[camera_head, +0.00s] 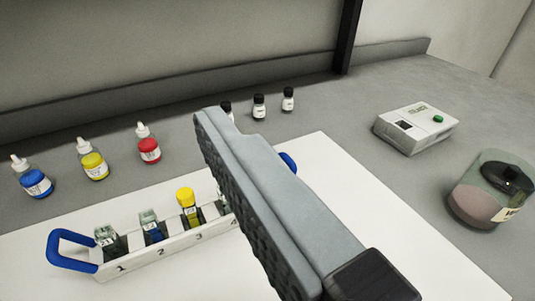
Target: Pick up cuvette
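A white rack (140,264) with blue end handles stands on a white mat, its slots numbered 1 to 4 in view. Cuvettes stand upright in it: a clear one at slot 1 (109,240), one with blue content at slot 2 (152,228), and one with a yellow cap at slot 3 (188,208). Another at slot 4 (221,206) is partly hidden by my gripper. My gripper (224,127) shows as a large grey finger with a ridged left side, crossing in front of the rack's right part. No second finger is distinct, and I see nothing held.
Dropper bottles with blue (33,180), yellow (93,162) and red (148,147) bands stand behind the rack. Small black-capped vials (259,107) stand at the back. A white device (415,128) and a glass-covered container (492,190) are at right. The mat (400,245) is clear at right.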

